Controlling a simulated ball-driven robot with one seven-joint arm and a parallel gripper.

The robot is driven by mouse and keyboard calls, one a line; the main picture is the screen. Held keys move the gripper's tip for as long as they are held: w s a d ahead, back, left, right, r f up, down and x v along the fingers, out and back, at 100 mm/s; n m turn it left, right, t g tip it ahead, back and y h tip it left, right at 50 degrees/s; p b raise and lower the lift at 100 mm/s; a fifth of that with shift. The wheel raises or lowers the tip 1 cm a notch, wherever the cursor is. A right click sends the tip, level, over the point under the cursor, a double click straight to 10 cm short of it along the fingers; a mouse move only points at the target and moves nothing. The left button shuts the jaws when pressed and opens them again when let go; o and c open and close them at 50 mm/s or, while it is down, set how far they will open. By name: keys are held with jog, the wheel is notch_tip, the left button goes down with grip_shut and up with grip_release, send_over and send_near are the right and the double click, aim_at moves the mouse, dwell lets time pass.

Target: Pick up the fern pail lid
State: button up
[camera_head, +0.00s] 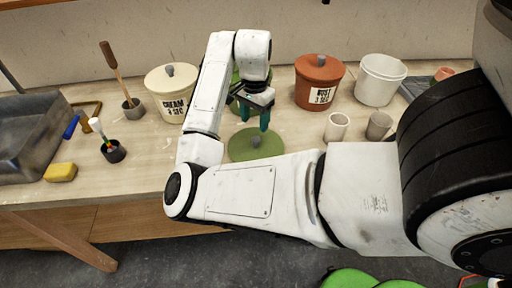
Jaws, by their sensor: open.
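The fern pail lid, a green disc (240,148) with a grey knob, lies flat on the workbench in front of the row of pails. My gripper (255,117) points down above the lid's far side, its teal fingers apart and empty. I cannot tell how high the fingertips are above the lid. A green pail (236,76) stands behind my gripper and is mostly hidden by it and my arm. My forearm passes just in front of the lid.
A lidded cream pail (172,104) stands left, a lidded rust pail (310,92) and an open white pail (379,82) right. Two cups (337,127) stand right of the lid.

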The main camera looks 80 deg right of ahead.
aim_at(255, 139)
notch_tip(255, 139, down, 9)
jog(key=shift+b, duration=0.35)
jog(key=shift+s, duration=0.1)
jog(key=shift+c, duration=0.3)
grip_shut()
